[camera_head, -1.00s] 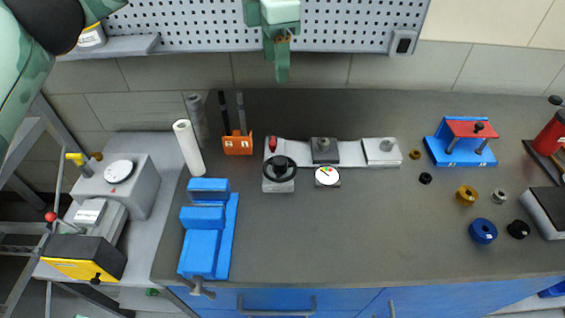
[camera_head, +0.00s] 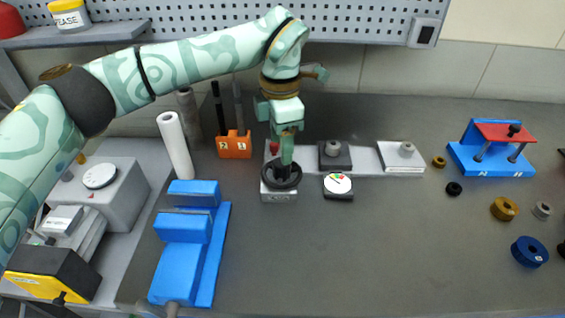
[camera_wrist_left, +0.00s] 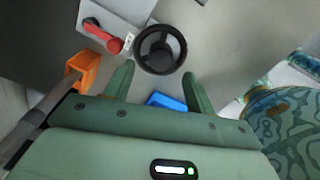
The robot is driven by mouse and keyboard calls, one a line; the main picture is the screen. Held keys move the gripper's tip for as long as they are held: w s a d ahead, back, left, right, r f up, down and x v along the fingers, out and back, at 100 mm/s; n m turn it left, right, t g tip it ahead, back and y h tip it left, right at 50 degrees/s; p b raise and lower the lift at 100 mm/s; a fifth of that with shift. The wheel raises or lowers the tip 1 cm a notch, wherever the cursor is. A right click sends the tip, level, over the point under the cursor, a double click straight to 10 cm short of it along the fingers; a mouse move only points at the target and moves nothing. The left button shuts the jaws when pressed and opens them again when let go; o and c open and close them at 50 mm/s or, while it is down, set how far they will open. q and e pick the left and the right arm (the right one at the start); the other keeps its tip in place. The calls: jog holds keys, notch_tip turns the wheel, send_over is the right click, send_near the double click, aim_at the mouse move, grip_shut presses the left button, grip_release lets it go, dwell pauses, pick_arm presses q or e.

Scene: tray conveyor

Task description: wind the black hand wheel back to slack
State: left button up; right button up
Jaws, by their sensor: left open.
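The black hand wheel (camera_head: 281,177) sits on a small grey block at the front left end of the light plate. My left gripper (camera_head: 286,158) points down at the wheel from behind it, partly covering its far rim. In the left wrist view, the wheel (camera_wrist_left: 160,50) lies just beyond and between the two spread fingertips (camera_wrist_left: 159,80), which look open and empty. I cannot tell whether they touch the rim. A red-handled lever (camera_wrist_left: 108,40) is beside the wheel. A round white dial gauge (camera_head: 338,184) stands to the right of the wheel. My right gripper is out of view.
An orange holder (camera_head: 234,147) with dark handles stands left of the wheel. A blue vise (camera_head: 185,250) is at front left. The bench in front of the wheel is clear.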

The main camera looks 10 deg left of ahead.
aim_at(282, 169)
pick_arm(q)
notch_tip(282, 169, down, 5)
jog(key=shift+f+b, duration=0.1)
jog(key=shift+b, duration=0.45)
jog(key=c, duration=1)
jog(key=shift+o, duration=0.2)
